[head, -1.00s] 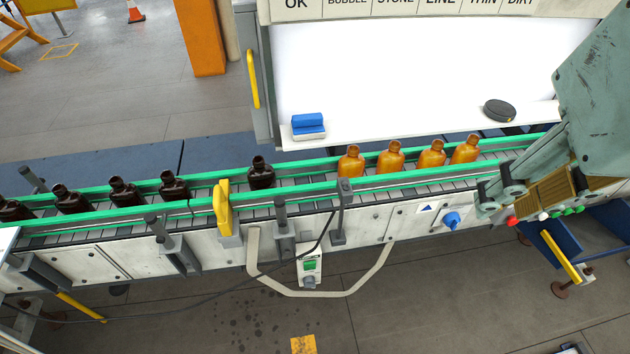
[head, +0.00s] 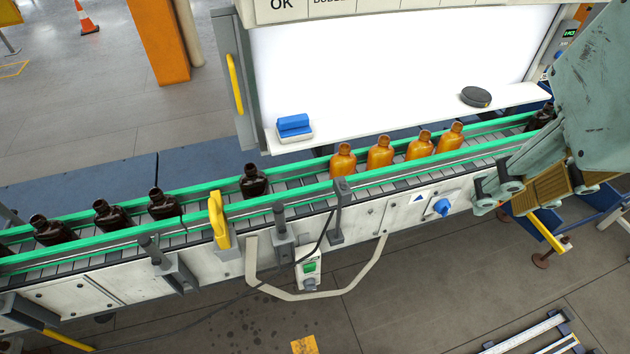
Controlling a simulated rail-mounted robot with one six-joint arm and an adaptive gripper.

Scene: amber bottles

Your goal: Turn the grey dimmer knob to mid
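A grey knob (head: 310,285) sits low on a small white box with a green switch (head: 309,268), hung at the conveyor's front. A grey box with a lit green display (head: 569,33) is on the right post of the white light panel; its lower part is small and unclear. I cannot tell for sure which of these carries the dimmer, nor read a knob setting. My gripper (head: 490,195) is at the right, over the conveyor's front side, right of a blue knob (head: 441,207) and apart from the grey knob. Its fingers are seen too obliquely to tell their opening.
Amber bottles (head: 380,152) and dark bottles (head: 164,204) stand on the green-railed conveyor (head: 300,194). A yellow handle (head: 218,218) and grey brackets stick out along its front.

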